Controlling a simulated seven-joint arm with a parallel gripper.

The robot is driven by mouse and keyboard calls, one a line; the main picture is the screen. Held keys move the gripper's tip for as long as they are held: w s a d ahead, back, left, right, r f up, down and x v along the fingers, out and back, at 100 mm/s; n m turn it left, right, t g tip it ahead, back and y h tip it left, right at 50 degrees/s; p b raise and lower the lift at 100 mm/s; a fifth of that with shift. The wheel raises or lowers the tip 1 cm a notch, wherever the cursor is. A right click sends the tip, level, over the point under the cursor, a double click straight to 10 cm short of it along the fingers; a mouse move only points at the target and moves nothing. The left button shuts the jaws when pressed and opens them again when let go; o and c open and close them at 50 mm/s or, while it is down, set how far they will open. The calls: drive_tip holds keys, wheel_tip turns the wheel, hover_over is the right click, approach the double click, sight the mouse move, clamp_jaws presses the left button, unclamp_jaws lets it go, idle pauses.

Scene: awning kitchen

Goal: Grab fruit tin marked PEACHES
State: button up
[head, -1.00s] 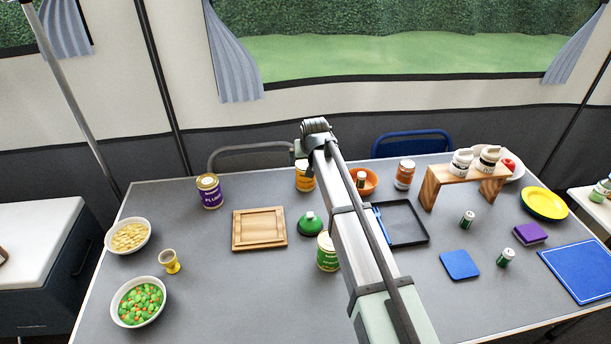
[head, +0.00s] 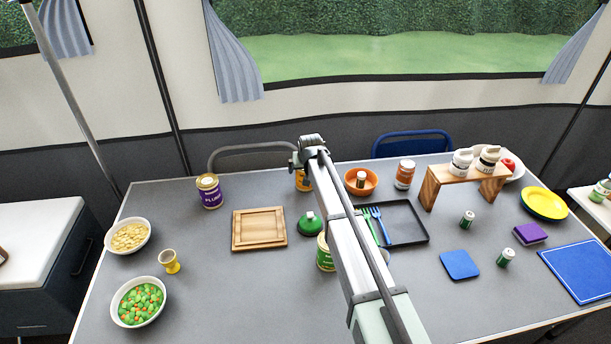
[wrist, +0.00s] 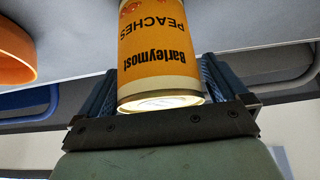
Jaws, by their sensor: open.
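The orange PEACHES tin (head: 301,184) stands at the far side of the grey table in the head view, partly hidden by my gripper (head: 299,162). In the wrist view the PEACHES tin (wrist: 160,50) is seen upside down, with "Barleymost" and "PEACHES" on its orange label. My open gripper (wrist: 158,82) has one finger on each side of the tin's end. The tin lies between the fingers; I cannot tell whether either finger touches it.
A purple PLUMS tin (head: 209,191) stands to the left. A green-labelled tin (head: 324,253) is nearer, partly behind my arm. An orange bowl (head: 361,181) is just right of the PEACHES tin. A wooden board (head: 259,228) and a green domed object (head: 311,223) lie in front.

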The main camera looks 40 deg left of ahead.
drive_tip(key=shift+f, duration=0.1)
drive_tip(key=c, duration=1.3)
